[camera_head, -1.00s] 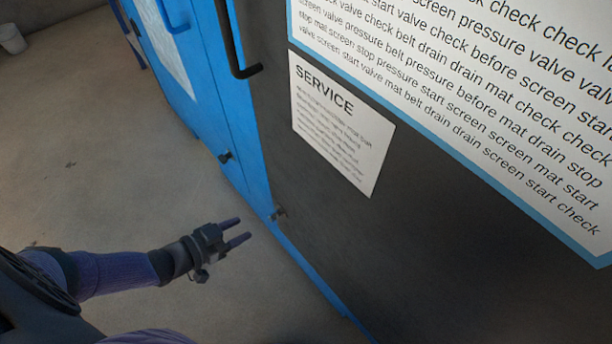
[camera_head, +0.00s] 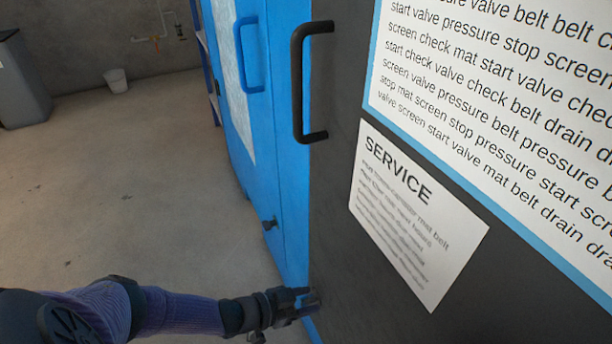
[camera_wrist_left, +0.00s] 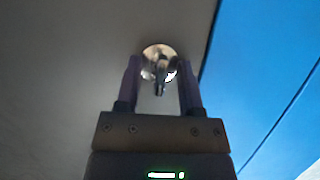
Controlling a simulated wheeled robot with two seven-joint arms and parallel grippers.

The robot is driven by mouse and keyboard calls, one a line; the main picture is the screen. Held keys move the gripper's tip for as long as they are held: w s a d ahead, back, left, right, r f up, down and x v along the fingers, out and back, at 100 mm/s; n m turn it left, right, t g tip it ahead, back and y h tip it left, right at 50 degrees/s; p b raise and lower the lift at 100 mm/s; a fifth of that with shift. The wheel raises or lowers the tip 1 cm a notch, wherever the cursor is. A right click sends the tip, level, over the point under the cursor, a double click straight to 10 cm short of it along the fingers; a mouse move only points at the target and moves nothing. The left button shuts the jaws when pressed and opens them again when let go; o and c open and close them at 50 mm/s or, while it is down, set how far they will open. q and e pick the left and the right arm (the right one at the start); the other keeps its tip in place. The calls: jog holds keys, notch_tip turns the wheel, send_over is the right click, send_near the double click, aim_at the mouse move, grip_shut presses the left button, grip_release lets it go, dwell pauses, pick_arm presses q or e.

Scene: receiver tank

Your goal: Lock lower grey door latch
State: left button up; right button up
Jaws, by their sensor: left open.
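The grey door (camera_head: 335,220) stands on the right in the head view, with a black bar handle high on its edge. The lower grey door latch (camera_wrist_left: 159,66) shows in the left wrist view as a round shiny base with a small dark lever pointing toward the camera. In the head view my gripper hides it. My left gripper (camera_head: 310,299) is at the lower edge of the grey door. In the left wrist view its open fingers (camera_wrist_left: 159,80) stand on either side of the latch lever. I cannot tell whether they touch it. My right gripper is not in view.
A service sheet (camera_head: 415,220) is on the grey door. A bin (camera_head: 22,85) and a white bucket (camera_head: 115,80) stand far back. The floor at left is clear.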

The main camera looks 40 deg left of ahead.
pick_arm(q)
grip_shut()
